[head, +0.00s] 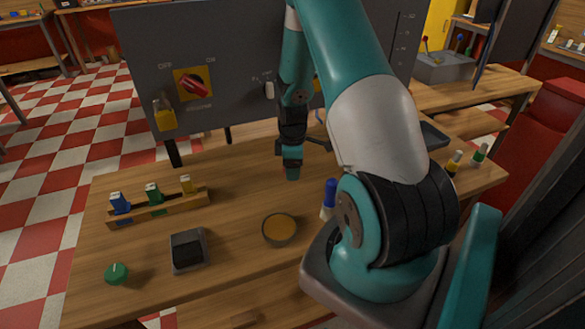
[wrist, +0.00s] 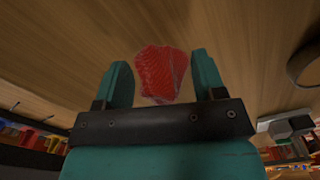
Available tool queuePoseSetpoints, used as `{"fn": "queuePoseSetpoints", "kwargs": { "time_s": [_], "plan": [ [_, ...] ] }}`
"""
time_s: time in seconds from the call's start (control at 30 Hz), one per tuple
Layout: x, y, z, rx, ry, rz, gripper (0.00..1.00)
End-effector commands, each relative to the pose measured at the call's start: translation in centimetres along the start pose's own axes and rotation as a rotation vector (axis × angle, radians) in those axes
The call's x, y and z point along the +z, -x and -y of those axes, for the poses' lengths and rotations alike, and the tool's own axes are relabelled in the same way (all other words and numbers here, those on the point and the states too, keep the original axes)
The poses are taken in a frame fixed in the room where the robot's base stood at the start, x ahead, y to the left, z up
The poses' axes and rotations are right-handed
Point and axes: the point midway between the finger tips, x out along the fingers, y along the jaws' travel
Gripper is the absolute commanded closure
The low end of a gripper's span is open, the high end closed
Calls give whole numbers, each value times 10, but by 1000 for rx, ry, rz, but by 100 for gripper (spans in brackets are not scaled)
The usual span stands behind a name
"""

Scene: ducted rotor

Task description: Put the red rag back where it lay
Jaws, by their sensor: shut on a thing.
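The red rag (wrist: 163,74) is bunched between the two teal fingers of my gripper (wrist: 161,66) in the wrist view. My gripper is shut on it, with brown wood showing behind. In the head view my gripper (head: 292,168) points down over the middle of the wooden table (head: 235,190), in front of the grey panel. I cannot make out the rag in the head view. How high the rag is above the table is hard to tell.
The grey panel (head: 225,45) with a red switch (head: 193,84) stands behind. A wooden rack (head: 160,208), a dark block (head: 188,250), a green knob (head: 116,273), a round dish (head: 279,229) and a blue-capped bottle (head: 329,198) are on the table. Bare wood lies left of my gripper.

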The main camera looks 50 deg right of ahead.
Motion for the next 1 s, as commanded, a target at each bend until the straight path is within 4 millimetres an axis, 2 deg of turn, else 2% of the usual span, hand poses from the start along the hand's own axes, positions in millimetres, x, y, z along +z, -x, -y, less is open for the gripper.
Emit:
{"fn": "queuePoseSetpoints", "kwargs": {
  "time_s": [0.1,0.47,0.5,0.6,0.87,1.0],
  "plan": [
    [0,-12,1,-2,0,0,59],
    [0,-16,1,0,0,0,59],
    [0,-16,0,1,0,0,32],
    [0,-15,0,1,0,0,11],
    [0,-14,0,1,0,0,11],
    [-1,-5,-1,5,0,-1,11]
  ]
}}
